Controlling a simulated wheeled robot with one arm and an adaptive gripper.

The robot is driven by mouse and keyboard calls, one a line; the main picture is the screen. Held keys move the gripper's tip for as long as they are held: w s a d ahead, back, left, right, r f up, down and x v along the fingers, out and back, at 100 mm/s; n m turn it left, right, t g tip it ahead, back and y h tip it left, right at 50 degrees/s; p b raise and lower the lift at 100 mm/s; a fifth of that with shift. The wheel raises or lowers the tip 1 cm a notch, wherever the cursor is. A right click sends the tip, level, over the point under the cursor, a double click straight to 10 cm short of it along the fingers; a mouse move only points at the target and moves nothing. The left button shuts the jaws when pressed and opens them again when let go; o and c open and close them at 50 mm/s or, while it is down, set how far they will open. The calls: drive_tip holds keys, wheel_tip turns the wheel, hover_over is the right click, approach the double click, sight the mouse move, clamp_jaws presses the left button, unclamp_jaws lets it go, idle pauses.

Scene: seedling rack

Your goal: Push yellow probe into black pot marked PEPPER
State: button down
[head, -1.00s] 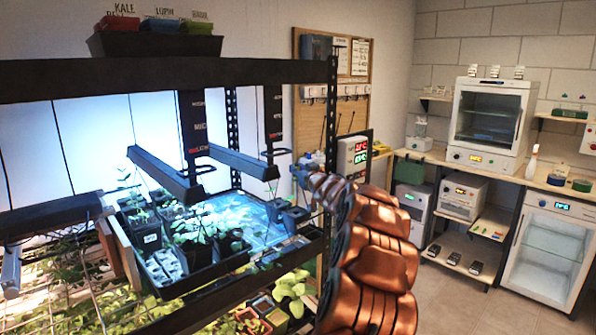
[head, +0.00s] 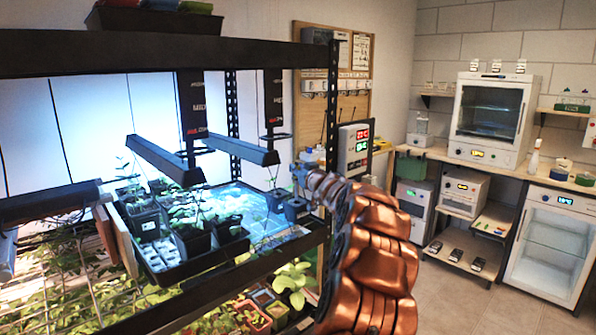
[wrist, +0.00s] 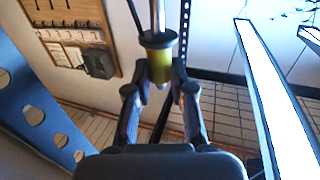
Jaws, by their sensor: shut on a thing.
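A yellow probe (wrist: 160,65) with a dark collar and a metal rod shows in the wrist view. My gripper (wrist: 161,86) is shut on it, with a finger on each side. In the head view my gripper (head: 300,177) is at the right end of the lit rack shelf, above small dark pots (head: 296,209); the probe cannot be made out there. Black pots with seedlings (head: 194,243) stand in a tray on the shelf. No PEPPER marking is legible, so I cannot tell which pot bears it.
Lamp bars (head: 165,160) hang over the seedlings, and a dark rack beam (head: 150,72) crosses above. A perforated upright (head: 333,100) stands close behind my gripper. A blue holed rail (wrist: 40,110) fills the wrist view's left. Floor at the right is open.

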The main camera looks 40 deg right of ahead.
drive_tip(key=shift+f+b, duration=1.35)
drive_tip(key=shift+f, duration=1.05)
drive_tip(key=c, duration=0.9)
unclamp_jaws()
drive_tip(key=v, duration=1.2)
drive_tip(key=shift+w+a, duration=0.1)
